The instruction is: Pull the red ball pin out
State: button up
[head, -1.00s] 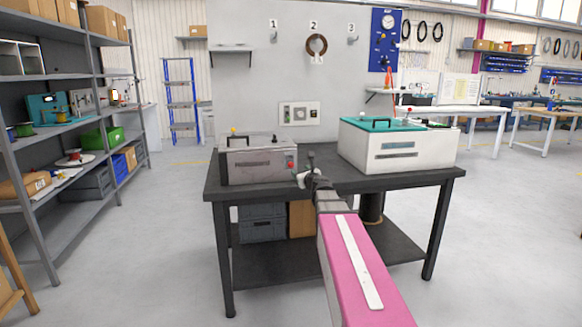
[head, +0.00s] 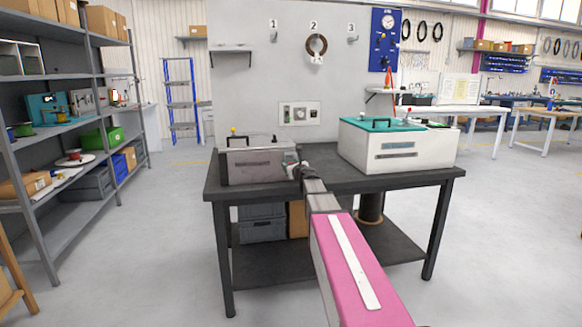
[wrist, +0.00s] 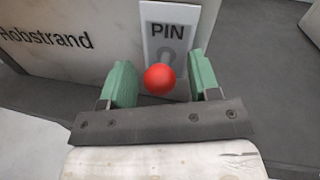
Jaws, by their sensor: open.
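The red ball pin (wrist: 160,79) shows in the wrist view as a red ball in front of a white plate marked PIN (wrist: 169,45). The plate is on the side of a grey box lettered "Robstrand". My gripper (wrist: 162,83) is open, with one green finger on each side of the ball. A gap shows between the ball and each finger. In the head view the grey box (head: 252,164) stands on the left of the dark table, and my gripper (head: 293,168) is at its front right corner. The pin is hidden there behind my gripper.
A white box with a teal lid (head: 400,148) stands on the right of the dark table (head: 318,190). Bare tabletop lies between the two boxes. A grey shelf unit (head: 75,150) stands at the left.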

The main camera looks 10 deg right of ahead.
grip_shut()
jog(key=s, duration=0.3)
jog(key=shift+s, duration=0.25)
grip_release()
jog(key=s+d, duration=0.2)
jog(key=s, duration=0.8)
jog(key=shift+s, duration=0.35)
